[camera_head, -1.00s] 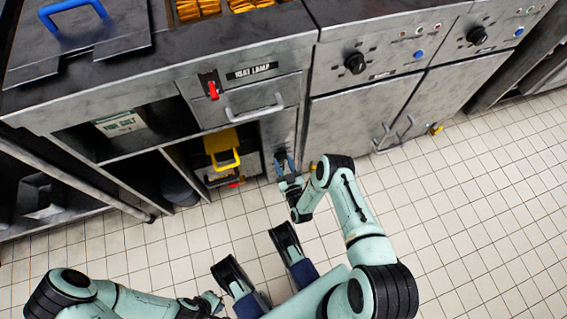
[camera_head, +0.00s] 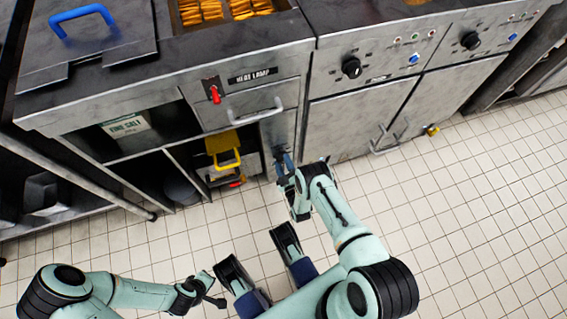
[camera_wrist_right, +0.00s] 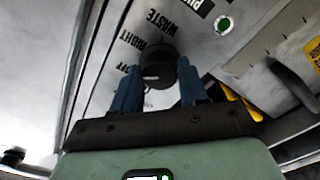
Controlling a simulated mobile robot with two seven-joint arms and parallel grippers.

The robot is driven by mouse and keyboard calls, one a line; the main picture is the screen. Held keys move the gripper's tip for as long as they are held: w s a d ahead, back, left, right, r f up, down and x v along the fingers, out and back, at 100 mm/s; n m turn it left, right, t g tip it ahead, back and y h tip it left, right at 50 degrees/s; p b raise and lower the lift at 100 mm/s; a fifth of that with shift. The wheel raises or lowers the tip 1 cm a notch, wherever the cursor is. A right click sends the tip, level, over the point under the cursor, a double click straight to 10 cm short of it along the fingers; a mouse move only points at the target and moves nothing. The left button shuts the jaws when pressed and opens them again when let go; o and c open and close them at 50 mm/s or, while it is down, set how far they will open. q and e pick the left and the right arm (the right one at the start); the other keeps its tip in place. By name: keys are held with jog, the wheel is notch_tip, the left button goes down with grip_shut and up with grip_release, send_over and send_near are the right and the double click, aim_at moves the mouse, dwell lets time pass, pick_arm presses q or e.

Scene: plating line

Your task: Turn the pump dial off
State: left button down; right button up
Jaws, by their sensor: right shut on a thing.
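The pump dial (camera_wrist_right: 160,66) is a round black knob with a pale mark, on a steel panel lettered OFF, RIGHT and WASTE in the right wrist view. My right gripper (camera_wrist_right: 159,90) has its two blue fingers on either side of the dial and is shut on it. In the head view my right gripper (camera_head: 284,166) is at the narrow panel right of the open shelves, and the dial is hidden there. My left gripper (camera_head: 212,290) is low in the head view, away from the cabinets; its jaws are too small to read.
A green light (camera_wrist_right: 224,24) is on the panel near the dial. A drawer handle (camera_head: 256,112) and a red switch (camera_head: 215,94) are above my right gripper. A yellow-handled thing (camera_head: 225,150) is left of it. Black stove knobs (camera_head: 351,68) are up right.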

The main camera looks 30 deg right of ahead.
pick_arm(q)
jog(key=shift+w+r, duration=0.15)
jog(key=shift+w, duration=0.05)
pick_arm(e)
jog(key=shift+w+r+n, duration=0.1)
jog(key=shift+w+n, duration=0.05)
jog(key=shift+n, duration=0.45)
jog(key=o, duration=1.1)
jog(key=shift+c, duration=0.2)
pick_arm(q)
jog(key=shift+s, duration=0.1)
